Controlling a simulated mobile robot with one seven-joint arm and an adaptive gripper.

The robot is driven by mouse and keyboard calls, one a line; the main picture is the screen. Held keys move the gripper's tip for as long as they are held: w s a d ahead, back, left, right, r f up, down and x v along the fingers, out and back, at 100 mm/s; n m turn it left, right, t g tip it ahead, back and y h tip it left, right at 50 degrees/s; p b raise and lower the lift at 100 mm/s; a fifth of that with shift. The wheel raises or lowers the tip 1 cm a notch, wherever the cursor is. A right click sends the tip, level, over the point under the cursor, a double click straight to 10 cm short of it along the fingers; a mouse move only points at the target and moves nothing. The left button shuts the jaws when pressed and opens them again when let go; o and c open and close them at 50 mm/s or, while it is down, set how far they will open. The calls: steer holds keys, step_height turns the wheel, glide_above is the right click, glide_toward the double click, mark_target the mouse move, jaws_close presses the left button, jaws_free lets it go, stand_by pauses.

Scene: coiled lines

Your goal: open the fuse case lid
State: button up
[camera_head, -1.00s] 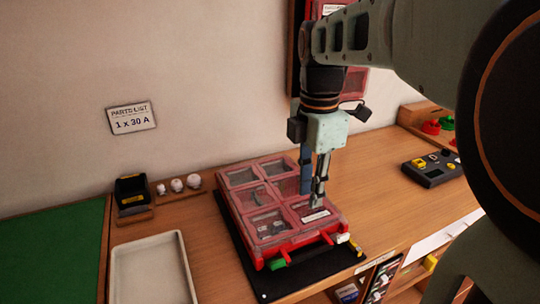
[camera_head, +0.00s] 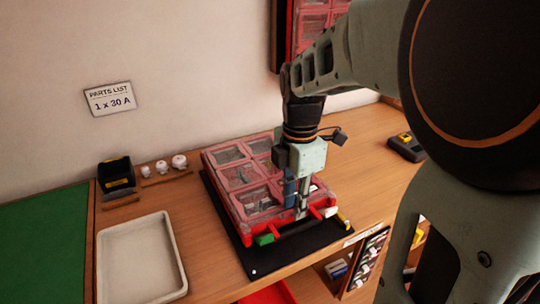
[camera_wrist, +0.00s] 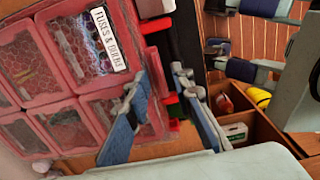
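The fuse case (camera_head: 212,160) is red, with clear panes in its lid, and lies on a black mat with the lid (camera_head: 237,162) down. Red tabs (camera_wrist: 156,25) stick out from the case's edge. My gripper (camera_head: 300,215) points down at the case's front edge and hides part of it. In the wrist view its two fingers (camera_wrist: 162,75) are apart, with a red tab close to their tips. Nothing shows held between them; contact is unclear.
The black mat (camera_head: 290,254) reaches the table's front edge. A pale tray (camera_head: 112,242), a green mat (camera_head: 45,240) and a black bin (camera_head: 116,175) are at left. A yellow-black device (camera_head: 407,146) is at right. Open shelves (camera_head: 368,262) lie below the front edge.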

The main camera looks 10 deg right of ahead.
steer(key=shift+c, duration=0.7)
jaws_close()
steer(key=shift+r, duration=0.15)
